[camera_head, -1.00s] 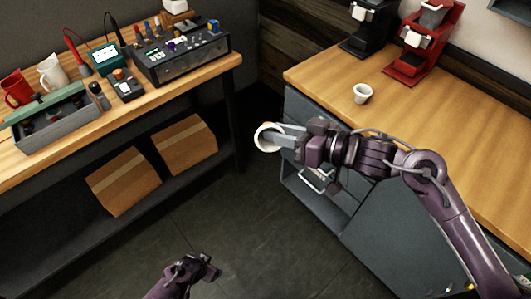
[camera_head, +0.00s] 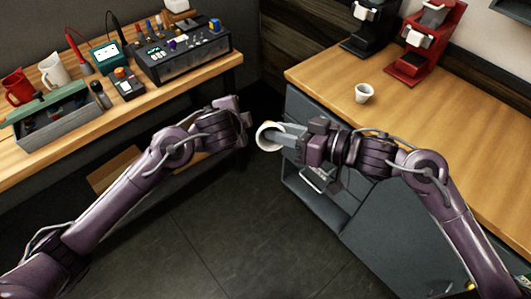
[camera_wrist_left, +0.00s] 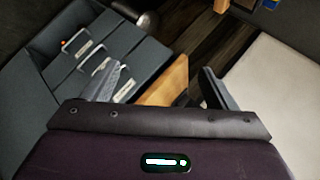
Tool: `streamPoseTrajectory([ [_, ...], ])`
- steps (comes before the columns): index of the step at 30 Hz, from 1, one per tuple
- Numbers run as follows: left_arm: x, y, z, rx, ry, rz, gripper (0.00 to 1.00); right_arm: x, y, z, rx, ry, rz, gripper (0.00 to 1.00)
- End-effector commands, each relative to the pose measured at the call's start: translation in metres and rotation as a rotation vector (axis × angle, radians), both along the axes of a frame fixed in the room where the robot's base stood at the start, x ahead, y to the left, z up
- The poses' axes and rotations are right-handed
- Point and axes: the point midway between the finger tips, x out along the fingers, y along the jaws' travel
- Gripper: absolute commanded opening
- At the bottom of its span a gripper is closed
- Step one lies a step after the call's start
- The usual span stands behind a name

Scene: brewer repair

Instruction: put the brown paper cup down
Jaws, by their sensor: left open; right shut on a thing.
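The cup in my right gripper (camera_head: 280,137) shows as a round pale rim with a tan inside; I take it as the brown paper cup (camera_head: 264,137). The right gripper is shut on it, out in front of the counter's left edge and above the floor. Its outer wall is mostly hidden. My left gripper (camera_head: 243,113) is raised just left of the cup, apart from it in the picture. In the left wrist view its two fingers (camera_wrist_left: 163,86) are spread, with nothing clearly held between them.
A small white cup (camera_head: 364,94) stands on the wooden counter (camera_head: 440,120), with a black machine (camera_head: 368,28) and a red brewer (camera_head: 420,45) behind. Grey drawers (camera_wrist_left: 100,60) show below the counter. The left workbench (camera_head: 110,115) holds tools, mugs and a toolbox. The counter's front left is clear.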

Motion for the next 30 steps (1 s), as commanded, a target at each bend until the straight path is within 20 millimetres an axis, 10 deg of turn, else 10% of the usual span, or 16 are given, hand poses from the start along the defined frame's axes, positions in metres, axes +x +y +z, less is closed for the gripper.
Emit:
streamPoseTrajectory([
  [5,-0.054,-0.024,0.091,0.224,-0.180,-0.146,0.80,0.000,0.000,0.000,0.000,0.000,0.000,0.07],
  [15,-0.182,-0.074,0.116,0.683,-0.204,-0.494,0.80,0.000,0.000,0.000,0.000,0.000,0.000,0.07],
  [22,-0.192,-0.075,0.119,0.764,-0.213,-0.541,0.80,0.000,0.000,0.000,0.000,0.000,0.000,0.07],
  [30,-0.152,-0.077,0.095,0.767,-0.209,-0.538,0.80,0.000,0.000,0.000,0.000,0.000,0.000,0.07],
])
